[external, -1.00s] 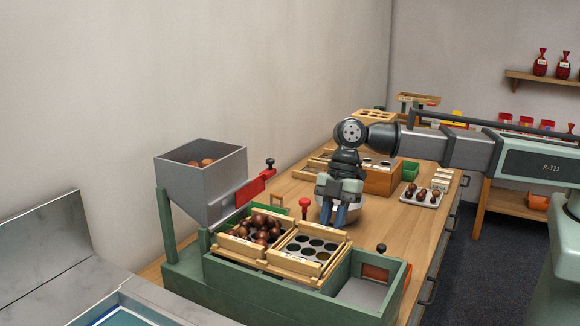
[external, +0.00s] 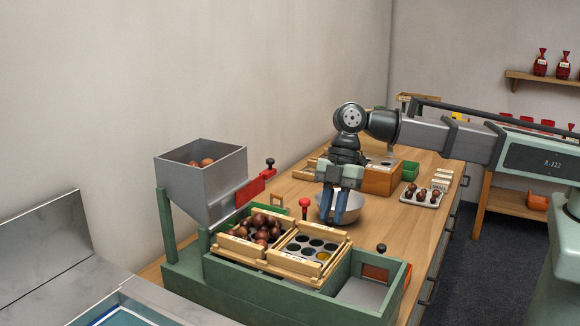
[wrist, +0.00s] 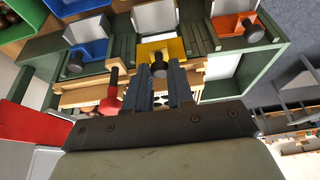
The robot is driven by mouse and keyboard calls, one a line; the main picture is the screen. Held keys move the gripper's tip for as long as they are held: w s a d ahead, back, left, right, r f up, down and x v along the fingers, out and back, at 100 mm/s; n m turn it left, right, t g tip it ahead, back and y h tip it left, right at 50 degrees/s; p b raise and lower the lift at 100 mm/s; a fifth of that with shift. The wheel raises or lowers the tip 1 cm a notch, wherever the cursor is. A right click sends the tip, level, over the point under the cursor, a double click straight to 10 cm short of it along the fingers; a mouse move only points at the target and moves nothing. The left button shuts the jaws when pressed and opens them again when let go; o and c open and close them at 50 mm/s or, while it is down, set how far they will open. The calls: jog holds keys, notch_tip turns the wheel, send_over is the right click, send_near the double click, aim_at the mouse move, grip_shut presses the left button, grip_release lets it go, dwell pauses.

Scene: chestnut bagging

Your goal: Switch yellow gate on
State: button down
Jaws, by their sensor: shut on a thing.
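The yellow gate (wrist: 176,46) is in the middle of a row of coloured gates in the wrist view. Its dark round knob (wrist: 159,67) stands between the fingertips of my gripper (wrist: 158,72). My gripper is shut on this knob. In the external view, my gripper (external: 342,212) points down behind the compartment tray, with a pale bowl behind its fingers. The knob and most of the gate are hidden there. Some yellow shows in one hole of the tray (external: 323,255).
A blue gate (wrist: 90,52) and an orange gate (wrist: 228,24) flank the yellow one. A red knob (wrist: 112,98) stands close left of my fingers. The bowl (external: 352,208) is close behind them. A chestnut hopper (external: 203,185) stands at left.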

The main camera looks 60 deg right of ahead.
jog(key=shift+r, duration=0.2)
jog(key=c, duration=1)
grip_release()
jog(key=v, duration=1.3)
jog(key=shift+d+r, duration=0.2)
jog(key=shift+r, duration=0.1)
